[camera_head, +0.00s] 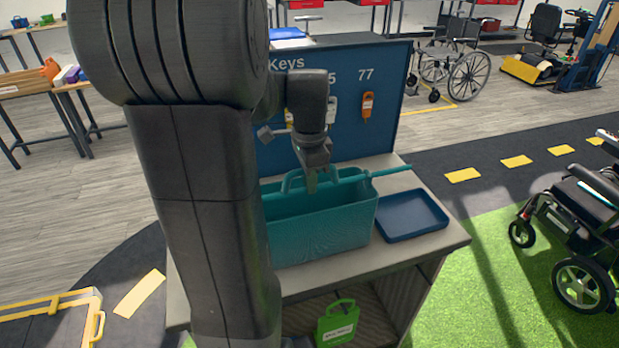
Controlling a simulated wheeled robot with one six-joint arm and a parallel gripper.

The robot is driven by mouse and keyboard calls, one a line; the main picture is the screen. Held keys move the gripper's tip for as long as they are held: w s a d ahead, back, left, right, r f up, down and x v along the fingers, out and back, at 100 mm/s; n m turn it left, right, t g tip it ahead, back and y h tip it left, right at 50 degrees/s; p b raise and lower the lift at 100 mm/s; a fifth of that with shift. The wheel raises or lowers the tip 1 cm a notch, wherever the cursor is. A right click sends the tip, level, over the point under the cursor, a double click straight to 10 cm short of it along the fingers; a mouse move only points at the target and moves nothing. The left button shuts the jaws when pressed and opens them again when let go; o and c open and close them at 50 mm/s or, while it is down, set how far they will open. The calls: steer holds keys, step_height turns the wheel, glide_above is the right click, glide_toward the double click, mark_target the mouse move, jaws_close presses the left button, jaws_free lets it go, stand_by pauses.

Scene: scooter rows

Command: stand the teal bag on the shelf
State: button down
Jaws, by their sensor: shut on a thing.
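The teal bag (322,235) is an open-topped basket with a handle, upright at the top of the grey stand (435,242). My gripper (311,186) is above its opening, pointing down, with its fingertips at the bag's handle (292,181). It is shut on the handle. My arm hides the bag's left end. I cannot tell whether the bag's base touches the surface. A shelf space shows lower in the stand, with a green tagged item (338,322) in it.
A blue tray (412,215) lies right of the bag. A blue key board (380,75) with hanging keys rises behind. A teal rod (390,171) sticks out behind the bag. A wheelchair (577,235) stands at the right. Green floor at the front right is clear.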

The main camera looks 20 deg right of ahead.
steer(key=shift+f, duration=0.15)
steer(key=c, duration=1.4)
jaws_free()
steer(key=shift+o, duration=0.2)
